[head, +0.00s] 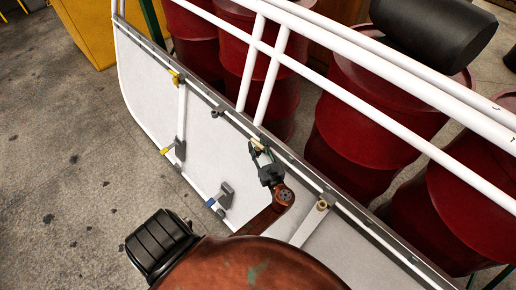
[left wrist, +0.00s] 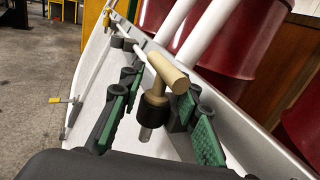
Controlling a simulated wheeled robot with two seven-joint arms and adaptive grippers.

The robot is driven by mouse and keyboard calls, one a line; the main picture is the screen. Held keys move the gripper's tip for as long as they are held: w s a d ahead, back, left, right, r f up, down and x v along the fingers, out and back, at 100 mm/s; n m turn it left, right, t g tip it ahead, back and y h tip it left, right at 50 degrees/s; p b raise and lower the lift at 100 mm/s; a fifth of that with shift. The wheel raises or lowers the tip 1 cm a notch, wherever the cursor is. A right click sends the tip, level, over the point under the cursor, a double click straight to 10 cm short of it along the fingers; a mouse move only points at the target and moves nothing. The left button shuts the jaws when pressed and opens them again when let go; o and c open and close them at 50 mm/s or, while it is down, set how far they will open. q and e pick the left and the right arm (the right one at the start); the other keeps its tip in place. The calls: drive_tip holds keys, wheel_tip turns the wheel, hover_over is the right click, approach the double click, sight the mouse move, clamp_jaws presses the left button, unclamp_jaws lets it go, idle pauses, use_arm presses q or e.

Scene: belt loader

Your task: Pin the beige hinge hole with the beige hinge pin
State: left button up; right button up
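The beige hinge pin (left wrist: 168,72) has a T-shaped beige head, a dark collar and a silver tip. In the head view my left gripper (head: 262,155) is at the pale panel's upper rail, with the pin's beige end (head: 257,143) just showing. A grey bracket with a beige top (head: 323,205) sits on the panel to the right; I cannot make out its hole. My right gripper is out of view.
The pale panel (head: 150,95) slants across the head view, with yellow-marked fittings (head: 165,151) and a blue-marked fitting (head: 215,218). White rails (head: 330,63) and red drums (head: 360,130) stand behind it. Open concrete floor (head: 60,150) lies at left.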

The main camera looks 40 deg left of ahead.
use_arm(q)
drive_tip(key=shift+c, duration=0.2)
drive_tip(key=c, duration=0.3)
clamp_jaws()
drive_tip(key=shift+r, duration=0.4)
wheel_tip(320, 180, up, 8)
drive_tip(key=shift+r+p, duration=0.25)
drive_tip(key=shift+p, duration=0.95)
drive_tip(key=shift+r, duration=0.35)
